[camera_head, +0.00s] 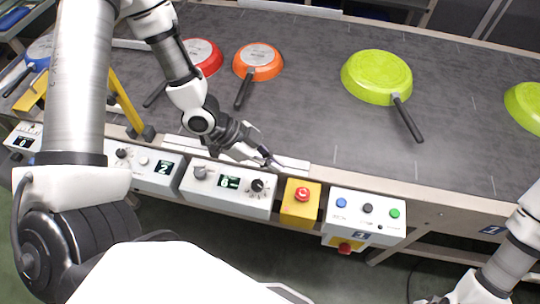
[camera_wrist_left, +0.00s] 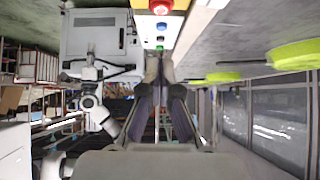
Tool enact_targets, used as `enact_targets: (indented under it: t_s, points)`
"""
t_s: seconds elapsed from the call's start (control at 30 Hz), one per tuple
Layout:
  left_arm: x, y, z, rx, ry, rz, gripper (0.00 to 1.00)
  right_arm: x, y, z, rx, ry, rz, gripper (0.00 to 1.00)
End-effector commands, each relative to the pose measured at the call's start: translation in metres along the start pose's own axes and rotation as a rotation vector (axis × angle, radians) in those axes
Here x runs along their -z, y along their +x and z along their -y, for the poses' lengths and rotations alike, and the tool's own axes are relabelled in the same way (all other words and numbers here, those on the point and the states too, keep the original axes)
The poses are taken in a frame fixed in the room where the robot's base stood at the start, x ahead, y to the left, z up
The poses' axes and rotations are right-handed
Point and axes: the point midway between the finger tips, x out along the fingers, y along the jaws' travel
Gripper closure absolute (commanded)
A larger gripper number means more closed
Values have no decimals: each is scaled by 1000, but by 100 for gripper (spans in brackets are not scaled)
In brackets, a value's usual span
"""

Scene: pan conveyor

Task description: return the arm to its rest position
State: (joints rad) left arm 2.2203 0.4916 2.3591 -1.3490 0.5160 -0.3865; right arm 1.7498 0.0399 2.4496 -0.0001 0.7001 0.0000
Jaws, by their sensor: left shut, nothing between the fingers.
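My left arm comes in from the left in the head view and bends down over the near edge of the conveyor. My left gripper (camera_head: 268,160) is dark, shut and empty. It is above the conveyor's near edge, behind the control boxes and close to the yellow box with a red button (camera_head: 301,196). In the left wrist view the closed fingers (camera_wrist_left: 160,75) point toward the button panel. Part of my right arm (camera_head: 510,262) shows at the lower right of the head view; its gripper is out of the picture.
The dark conveyor (camera_head: 300,100) carries a red pan (camera_head: 203,55), an orange pan (camera_head: 258,62) and a lime pan (camera_head: 377,77). Another lime pan (camera_head: 524,104) is at the right edge. A dial box (camera_head: 228,188) and button box (camera_head: 366,212) line the front. A yellow bracket (camera_head: 125,103) stands left.

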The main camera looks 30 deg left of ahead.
Motion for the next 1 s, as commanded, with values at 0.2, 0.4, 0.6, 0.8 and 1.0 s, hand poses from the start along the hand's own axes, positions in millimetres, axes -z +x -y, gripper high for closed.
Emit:
enact_targets:
  t_s: [0.2, 0.4, 0.6, 0.8, 1.0]
  points:
    - [1, -11, 0, 0, 0, 0, 100, 0, -2, 0, 0, 0, 0, 100]
    - [1, -11, 0, 0, 1, 0, 100, 0, -2, 0, 0, 0, 0, 100]
    - [1, -11, 0, 0, 1, 0, 100, 0, -2, 0, 0, 0, 0, 100]
    - [-16, 2, -16, -47, -19, 29, 100, 0, 1, 0, 0, 0, 0, 100]
    - [-78, 53, -92, -206, -220, 232, 100, 0, 11, 0, 0, 0, 0, 100]
